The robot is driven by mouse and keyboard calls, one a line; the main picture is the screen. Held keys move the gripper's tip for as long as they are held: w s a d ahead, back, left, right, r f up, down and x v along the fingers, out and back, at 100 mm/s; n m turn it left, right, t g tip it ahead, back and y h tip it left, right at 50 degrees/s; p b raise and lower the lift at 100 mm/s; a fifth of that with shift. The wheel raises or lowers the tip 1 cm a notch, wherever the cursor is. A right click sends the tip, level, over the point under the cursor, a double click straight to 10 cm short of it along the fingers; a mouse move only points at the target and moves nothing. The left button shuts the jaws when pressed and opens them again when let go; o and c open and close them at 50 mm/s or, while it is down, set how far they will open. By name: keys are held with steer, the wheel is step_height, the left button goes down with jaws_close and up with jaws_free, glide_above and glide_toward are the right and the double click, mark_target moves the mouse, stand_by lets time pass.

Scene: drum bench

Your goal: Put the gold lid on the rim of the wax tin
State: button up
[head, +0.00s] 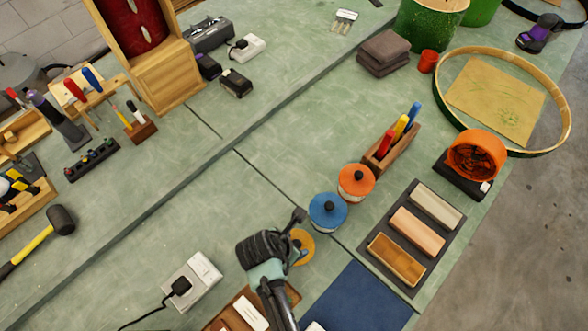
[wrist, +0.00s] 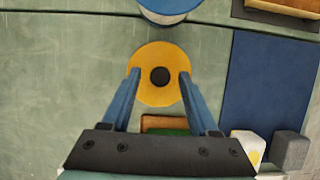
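The gold lid (wrist: 145,91), a flat yellow disc with a black knob, lies below my gripper in the wrist view. In the head view the gold lid (head: 305,254) shows partly behind my gripper. My gripper (wrist: 160,75) is open, its two blue fingers on either side of the knob with gaps to it. I cannot tell its height above the lid, or whether the lid lies on the bench or on something. No open tin that I can name as the wax tin is clear; a blue-lidded tin (head: 323,214) and an orange-lidded tin (head: 353,185) stand beside the lid.
A dark tray (head: 377,262) with several blocks lies to the right, near a blue mat (head: 352,300). A wooden holder (head: 393,158) with coloured tools stands beyond the tins. A white power box (head: 190,280) sits left of my arm.

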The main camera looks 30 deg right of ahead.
steer(key=v, duration=1.2)
steer(key=w+a+r+m+t+y, duration=0.1)
steer(key=w+r+m+t, duration=0.25)
steer(key=w+r, duration=0.5)
steer(key=w+a+r+m+t, duration=0.1)
steer(key=w+r+m+t, duration=0.3)
steer(key=r, duration=0.7)
steer(key=w+a+r+m+t+y, duration=0.1)
steer(key=w+r+m+t, duration=0.2)
steer(key=w+r+t, duration=0.5)
step_height(320, 180, up, 19)
steer(key=s+a+m+t, duration=0.1)
steer(key=m+t, duration=0.1)
steer(key=m, duration=0.3)
steer(key=s+a+r+m+t+y, duration=0.1)
steer(key=s+r+m+t, duration=0.2)
steer(key=s+r, duration=0.3)
steer(key=s+a+r+m+t, duration=0.1)
steer(key=s+r+m+t, duration=0.2)
steer(key=r, duration=1.1)
steer(key=s+t, duration=0.2)
steer(key=s, duration=0.1)
steer(key=shift+r+m+y, duration=0.35)
steer(key=shift+r+y, duration=0.05)
steer(key=shift+s, duration=0.1)
